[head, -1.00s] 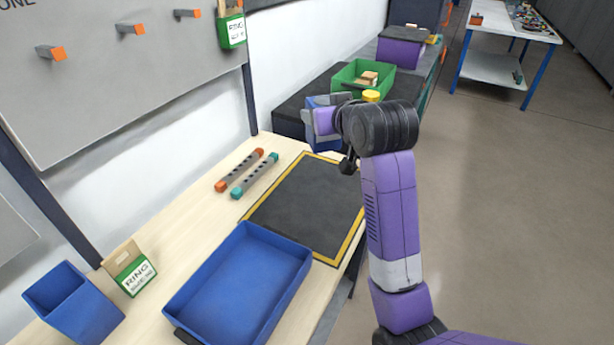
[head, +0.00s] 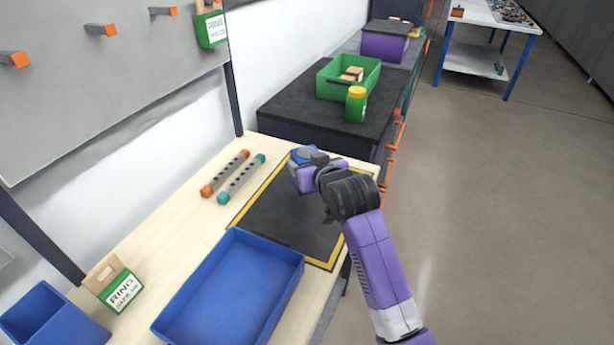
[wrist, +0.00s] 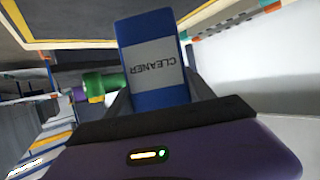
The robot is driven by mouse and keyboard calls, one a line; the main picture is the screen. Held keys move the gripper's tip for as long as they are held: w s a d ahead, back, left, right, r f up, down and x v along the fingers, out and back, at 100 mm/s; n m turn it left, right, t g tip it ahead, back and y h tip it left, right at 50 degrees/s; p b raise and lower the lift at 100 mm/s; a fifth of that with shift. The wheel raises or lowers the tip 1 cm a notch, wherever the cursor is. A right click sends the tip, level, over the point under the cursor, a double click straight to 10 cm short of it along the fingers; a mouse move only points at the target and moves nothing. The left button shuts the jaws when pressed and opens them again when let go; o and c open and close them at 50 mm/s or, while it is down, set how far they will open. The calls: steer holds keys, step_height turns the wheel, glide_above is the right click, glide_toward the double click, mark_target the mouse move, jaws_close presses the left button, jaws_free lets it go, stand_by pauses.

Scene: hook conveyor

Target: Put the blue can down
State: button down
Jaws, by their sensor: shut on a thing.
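The blue can (head: 299,171) is in my gripper (head: 308,176), over the far end of the black mat (head: 285,218) with the yellow border. In the wrist view the can (wrist: 150,35) shows a white label reading CLEANER, upside down, between the two fingers of my gripper (wrist: 158,98). The fingers are shut on it. In the head view my gripper and wrist hide part of the can. I cannot tell whether its base touches the mat.
A blue tray (head: 237,300) lies nearer on the wooden table. Two grey bars (head: 228,172) with coloured ends lie left of the mat. A green bin (head: 330,90) and a green jar with a yellow lid (head: 355,107) stand on the dark counter behind. The mat's middle is clear.

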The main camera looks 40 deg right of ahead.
steer(key=shift+f, duration=2.2)
steer(key=shift+f, duration=0.1)
steer(key=shift+c, duration=1.9)
jaws_free()
steer(key=shift+f, duration=0.1)
steer(key=shift+s+a+r, duration=0.1)
steer(key=shift+r, duration=0.1)
steer(key=v, duration=1.1)
steer(key=shift+s+r, duration=0.25)
steer(key=shift+s, duration=0.05)
steer(key=shift+a, duration=0.15)
